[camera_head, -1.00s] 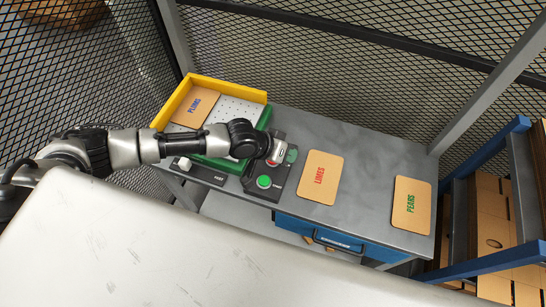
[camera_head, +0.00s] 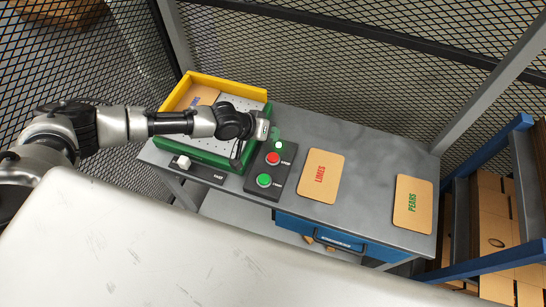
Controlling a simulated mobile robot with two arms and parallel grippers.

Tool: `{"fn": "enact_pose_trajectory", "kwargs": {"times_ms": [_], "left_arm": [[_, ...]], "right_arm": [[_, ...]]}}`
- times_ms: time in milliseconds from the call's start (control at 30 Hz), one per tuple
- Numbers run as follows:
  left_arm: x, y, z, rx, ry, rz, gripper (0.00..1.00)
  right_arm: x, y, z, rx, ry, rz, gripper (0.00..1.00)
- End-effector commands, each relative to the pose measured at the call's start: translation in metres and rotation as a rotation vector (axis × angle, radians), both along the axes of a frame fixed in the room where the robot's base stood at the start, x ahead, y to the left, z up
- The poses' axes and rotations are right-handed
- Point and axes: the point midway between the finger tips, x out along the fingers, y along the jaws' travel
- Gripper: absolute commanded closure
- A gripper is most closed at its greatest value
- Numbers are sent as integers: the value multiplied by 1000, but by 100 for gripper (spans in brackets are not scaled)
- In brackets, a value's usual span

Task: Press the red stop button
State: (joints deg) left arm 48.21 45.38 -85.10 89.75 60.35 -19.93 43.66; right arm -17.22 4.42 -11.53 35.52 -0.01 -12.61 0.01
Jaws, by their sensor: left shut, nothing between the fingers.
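The red stop button (camera_head: 273,158) sits on a dark control panel (camera_head: 254,184) on the grey bench, above the green start button (camera_head: 264,180) in the head view. It is in plain sight. My left gripper (camera_head: 265,127) is above and slightly left of the red button's far side, apart from it in the picture. It is shut and empty; its fingertips are small and partly hidden by the wrist. My right gripper is not in view.
Left of the panel is a green and yellow tray (camera_head: 230,84) holding a card, with a white-knobbed switch (camera_head: 183,162) in front. Mesh fencing (camera_head: 330,80) stands behind the bench.

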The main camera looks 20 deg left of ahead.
Motion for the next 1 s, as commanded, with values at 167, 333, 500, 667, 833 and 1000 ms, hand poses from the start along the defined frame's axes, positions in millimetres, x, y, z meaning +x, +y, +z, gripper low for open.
{"fn": "enact_pose_trajectory", "kwargs": {"times_ms": [167,333,500,667,833,1000], "left_arm": [[0,0,-28,1,-2,-2,100],[0,0,-54,2,-2,-2,100],[0,0,-72,0,0,0,100],[0,0,-77,-1,-1,-1,100],[0,0,-76,0,-1,-1,100],[0,0,-76,0,-1,-1,100]], "right_arm": [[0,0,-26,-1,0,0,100],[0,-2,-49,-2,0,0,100],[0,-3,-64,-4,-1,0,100],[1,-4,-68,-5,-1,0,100],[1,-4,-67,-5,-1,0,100],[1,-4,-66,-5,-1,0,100]]}}
